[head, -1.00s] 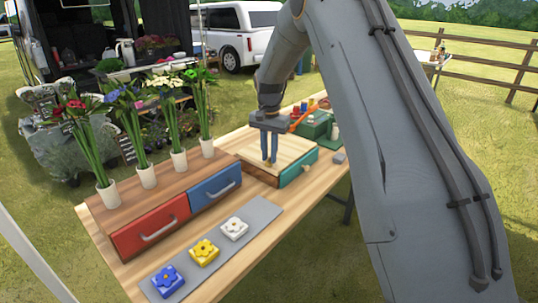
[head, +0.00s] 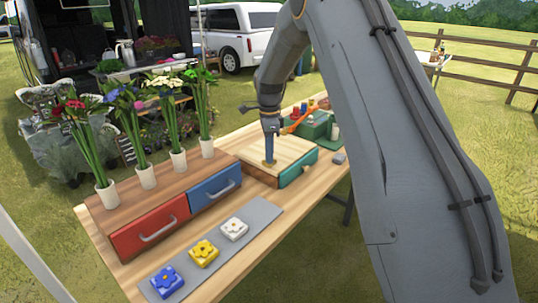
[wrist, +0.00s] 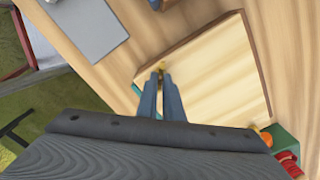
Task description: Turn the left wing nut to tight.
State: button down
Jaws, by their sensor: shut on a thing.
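A light wooden board (head: 287,149) lies on a low box with a teal front (head: 298,169) on the table. My gripper (head: 269,163) points straight down at the board's near left part. In the wrist view, my gripper's blue fingers (wrist: 161,70) are closed on a small brass-coloured piece, the left wing nut (wrist: 161,66), at the board's edge. The fingers hide most of the nut, so its wing angle and how far it is screwed down cannot be told. No other wing nut shows clearly.
Left of the board stand a red drawer (head: 150,229) and a blue drawer (head: 215,187), with several flower vases above. A grey mat (head: 262,213) with flower blocks lies in front.

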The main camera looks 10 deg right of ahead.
jog(key=m, duration=0.4)
jog(key=shift+w+r+m, duration=0.1)
jog(key=shift+r+m, duration=0.1)
jog(key=shift+m, duration=2.7)
jog(key=c, duration=1.7)
grip_release()
jog(key=shift+c, duration=0.2)
jog(key=shift+o, duration=0.6)
jog(key=shift+f, duration=0.15)
notch_tip(320, 180, up, 8)
jog(key=b, duration=0.2)
